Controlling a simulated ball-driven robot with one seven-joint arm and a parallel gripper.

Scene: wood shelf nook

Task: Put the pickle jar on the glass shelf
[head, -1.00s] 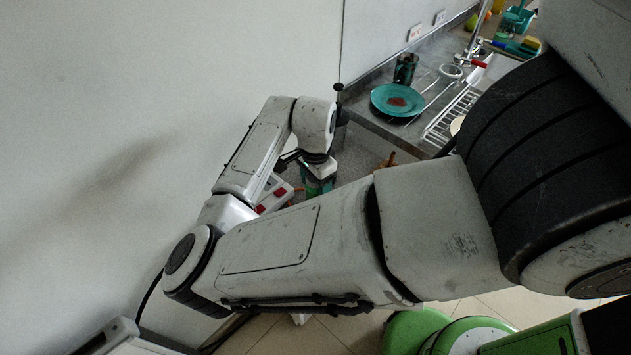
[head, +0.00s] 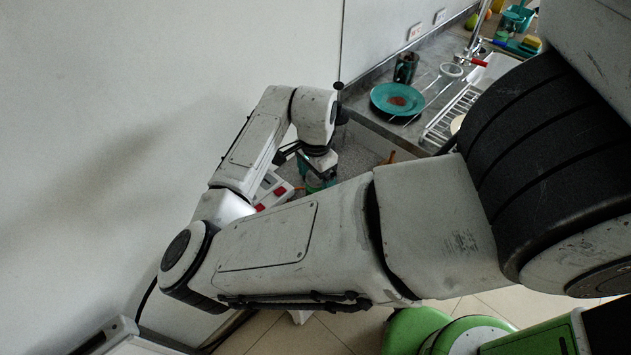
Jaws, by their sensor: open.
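My gripper (head: 300,156) hangs at the end of my bent arm, close to the wall corner. Its dark fingers are open, and part of it is hidden behind my wrist. Just below and to the right of it is a small jar with a pale top and green body (head: 318,183), probably the pickle jar. It looks upright, and its lower part is hidden by my forearm. I cannot tell whether the fingers touch it. I cannot make out the glass shelf or what the jar stands on.
A white object with red patches (head: 270,188) lies left of the jar. An orange-brown stick-like thing (head: 390,157) is to the right. A grey counter (head: 375,118) holds a teal plate (head: 398,99), a dark cup (head: 405,68) and a wire rack (head: 452,118). A bare wall (head: 120,120) fills the left.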

